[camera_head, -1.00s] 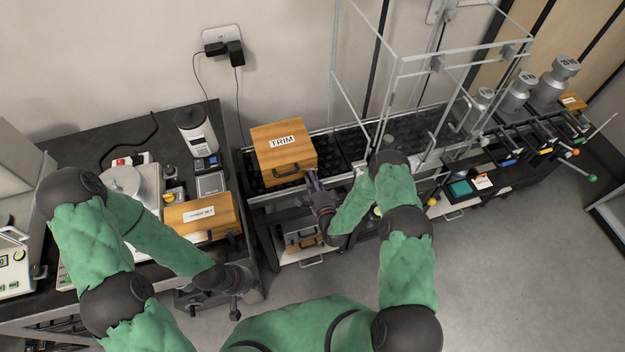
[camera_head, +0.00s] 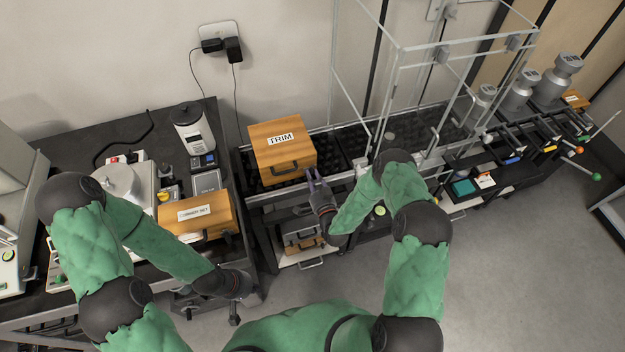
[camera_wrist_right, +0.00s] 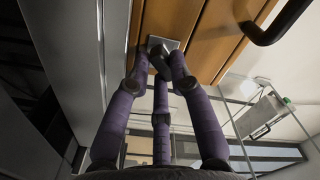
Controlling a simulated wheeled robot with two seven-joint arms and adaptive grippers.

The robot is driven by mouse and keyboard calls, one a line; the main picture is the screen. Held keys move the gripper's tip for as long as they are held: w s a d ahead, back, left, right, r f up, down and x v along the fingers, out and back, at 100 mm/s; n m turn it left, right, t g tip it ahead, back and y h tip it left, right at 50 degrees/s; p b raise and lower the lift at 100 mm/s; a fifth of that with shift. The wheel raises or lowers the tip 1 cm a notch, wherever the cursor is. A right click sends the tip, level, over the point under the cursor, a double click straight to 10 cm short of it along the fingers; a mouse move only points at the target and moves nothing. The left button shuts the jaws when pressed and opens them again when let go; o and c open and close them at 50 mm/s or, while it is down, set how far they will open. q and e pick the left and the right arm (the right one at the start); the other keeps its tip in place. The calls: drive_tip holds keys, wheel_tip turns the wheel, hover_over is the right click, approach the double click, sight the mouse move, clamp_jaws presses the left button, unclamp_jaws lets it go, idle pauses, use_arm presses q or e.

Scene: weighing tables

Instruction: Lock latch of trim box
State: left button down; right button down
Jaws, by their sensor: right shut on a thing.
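The trim box (camera_head: 283,160), a wooden box labelled TRIM, stands on the dark rail bench. Its front handle shows as a dark bar in the right wrist view (camera_wrist_right: 278,24). A metal latch plate (camera_wrist_right: 163,43) sits on the wooden front there. My right gripper (camera_head: 312,174) is at the box's lower right front corner. In the wrist view its purple fingers (camera_wrist_right: 160,66) are closed on a small dark latch piece (camera_wrist_right: 159,62) below the plate. The fingertips partly hide the latch, so its position is unclear. My left gripper (camera_head: 236,300) hangs low, far from the box; its jaws are unclear.
A second labelled wooden box (camera_head: 196,216) stands on the left table near a balance (camera_head: 122,186). A clear framed enclosure (camera_head: 440,100) rises right of the trim box. Metal weights (camera_head: 520,90) stand farther right. Open floor (camera_head: 500,270) lies at lower right.

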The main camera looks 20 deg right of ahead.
drive_tip(key=n+b, duration=0.1)
drive_tip(key=n, duration=0.3)
drive_tip(key=shift+n+b, duration=0.3)
drive_tip(key=shift+b, duration=0.1)
drive_tip(key=shift+n+b, duration=0.8)
drive_tip(key=shift+n, duration=1.2)
drive_tip(key=shift+r, duration=0.1)
drive_tip(key=c, duration=1.1)
unclamp_jaws()
drive_tip(key=shift+d, duration=0.1)
drive_tip(key=s, duration=1.2)
drive_tip(key=shift+d, duration=0.3)
